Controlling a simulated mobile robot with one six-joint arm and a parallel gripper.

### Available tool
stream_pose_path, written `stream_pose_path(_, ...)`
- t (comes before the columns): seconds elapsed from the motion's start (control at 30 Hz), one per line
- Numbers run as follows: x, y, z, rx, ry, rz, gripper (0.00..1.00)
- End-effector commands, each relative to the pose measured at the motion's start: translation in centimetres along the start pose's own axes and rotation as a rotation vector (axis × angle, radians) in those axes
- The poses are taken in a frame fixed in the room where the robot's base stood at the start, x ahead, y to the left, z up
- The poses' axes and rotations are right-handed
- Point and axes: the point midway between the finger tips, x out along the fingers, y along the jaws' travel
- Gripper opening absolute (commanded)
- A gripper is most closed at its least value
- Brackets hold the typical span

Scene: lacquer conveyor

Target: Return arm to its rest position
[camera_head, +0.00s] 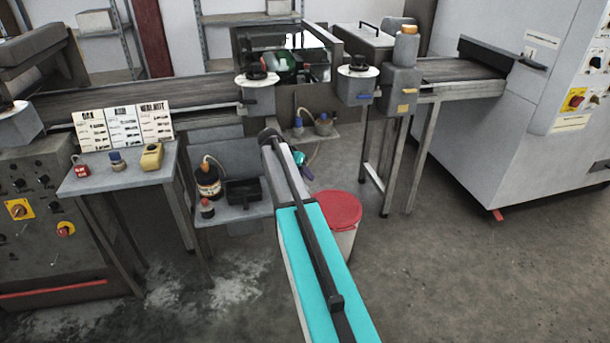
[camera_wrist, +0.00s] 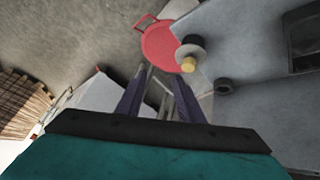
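My arm (camera_head: 315,255) reaches forward from the bottom of the head view, with teal covers and a dark rail along it. Its far end is beside the lower shelf of the small grey bench, and my gripper is mostly hidden there. In the wrist view my gripper (camera_wrist: 161,85) shows two dark fingers spread apart, with nothing visibly held between them. The floor and some light metal parts show through the gap.
A red-lidded bin (camera_head: 338,210) stands close behind my arm; its lid (camera_wrist: 160,45) shows beyond the fingers. A brown bottle (camera_head: 208,180) and a black tray (camera_head: 243,192) are on the lower shelf (camera_head: 232,214). The conveyor (camera_head: 130,97) runs behind. Floor at right is clear.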

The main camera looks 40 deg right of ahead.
Motion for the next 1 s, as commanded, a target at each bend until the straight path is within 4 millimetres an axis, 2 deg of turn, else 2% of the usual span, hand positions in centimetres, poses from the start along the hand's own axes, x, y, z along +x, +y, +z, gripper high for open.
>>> stream_pose_path(0.4, -0.2, -0.2, 0.1, -0.003, 0.001, -0.002, 0.34)
stream_pose_path(0.53, 0.0, -1.3, 1.7, -0.027, -0.006, -0.002, 0.34)
stream_pose_path(0.67, 1.1, -2.5, 4.9, -0.068, -0.024, 0.007, 0.34)
stream_pose_path(0.77, 2.2, -3.2, 8.4, -0.108, -0.043, 0.018, 0.34)
stream_pose_path(1.0, 5.1, -3.2, 18.1, -0.202, -0.11, 0.042, 0.34)
